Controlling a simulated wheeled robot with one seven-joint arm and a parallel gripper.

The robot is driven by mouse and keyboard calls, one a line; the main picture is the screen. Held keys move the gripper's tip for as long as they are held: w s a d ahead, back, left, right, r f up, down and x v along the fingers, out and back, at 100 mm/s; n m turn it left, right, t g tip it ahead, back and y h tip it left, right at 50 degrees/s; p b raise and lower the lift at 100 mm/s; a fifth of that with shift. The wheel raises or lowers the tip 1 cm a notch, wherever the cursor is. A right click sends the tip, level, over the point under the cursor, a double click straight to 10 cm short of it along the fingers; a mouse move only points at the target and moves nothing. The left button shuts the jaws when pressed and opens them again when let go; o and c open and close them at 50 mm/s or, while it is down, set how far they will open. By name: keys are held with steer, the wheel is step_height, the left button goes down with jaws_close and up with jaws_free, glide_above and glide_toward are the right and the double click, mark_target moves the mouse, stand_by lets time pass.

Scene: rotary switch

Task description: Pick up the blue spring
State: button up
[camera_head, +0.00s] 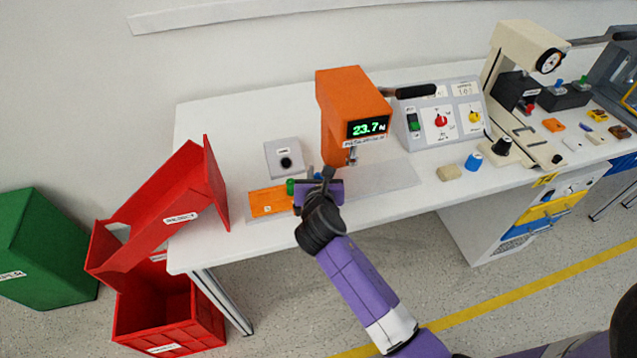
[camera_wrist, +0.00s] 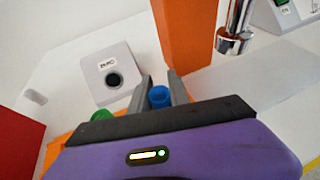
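The blue spring (camera_wrist: 159,97) shows in the wrist view as a short blue cylinder between the two grey fingers of my gripper (camera_wrist: 160,77). The fingers are apart with the spring filling most of the gap; whether they press on it is unclear. Its lower part is hidden by my gripper. In the head view my gripper (camera_head: 328,176) is low over the right end of an orange block (camera_head: 268,202), with a bit of blue (camera_head: 317,176) by the fingers. A green piece (camera_head: 290,187) stands just left of it, also seen in the wrist view (camera_wrist: 102,115).
An orange tester (camera_head: 350,92) reading 23.7 stands close behind my gripper. A grey button box (camera_head: 285,158) is behind left. A red bin (camera_head: 170,225) is at the table's left edge. A beige block (camera_head: 449,173) and another blue cylinder (camera_head: 473,161) lie right.

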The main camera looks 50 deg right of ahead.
jaws_close()
steer(key=shift+r, duration=0.1)
steer(key=shift+r, duration=0.55)
step_height(320, 180, up, 2)
steer(key=shift+r, duration=0.15)
steer(key=s+a+b, duration=0.1)
steer(key=s+a, duration=1.1)
steer(key=a, duration=0.1)
steer(key=shift+a, duration=0.3)
